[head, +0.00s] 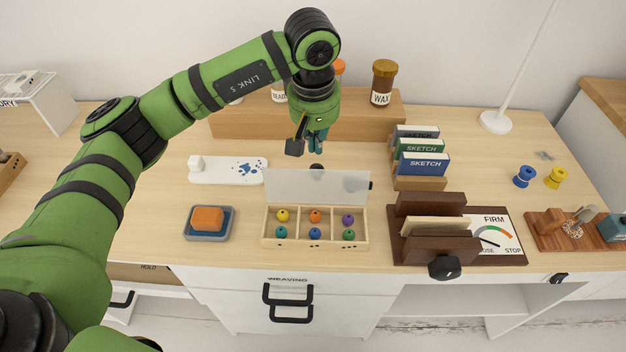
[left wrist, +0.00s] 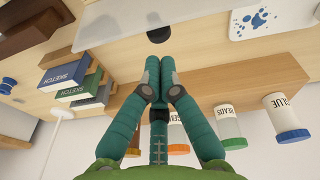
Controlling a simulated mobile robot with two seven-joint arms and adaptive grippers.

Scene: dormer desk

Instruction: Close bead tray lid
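The bead tray (head: 315,241) is a pale wooden box near the desk's front edge, with several coloured beads in its compartments. Its translucent lid (head: 318,186) stands raised at the tray's back edge. The lid also shows at the top of the left wrist view (left wrist: 125,22), above a dark round thing (left wrist: 159,35). My left gripper (head: 317,147) points down behind the lid, apart from it as far as I can tell. In the left wrist view its teal fingertips (left wrist: 158,65) are together, with nothing visible between them. My right gripper is not in view.
A wooden shelf (head: 240,123) with jars stands behind my left gripper. A white board with blue spots (head: 220,170) and a blue dish with an orange block (head: 208,219) lie to the left. Sketch books (head: 420,165) and a brown wooden press (head: 432,240) stand to the right.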

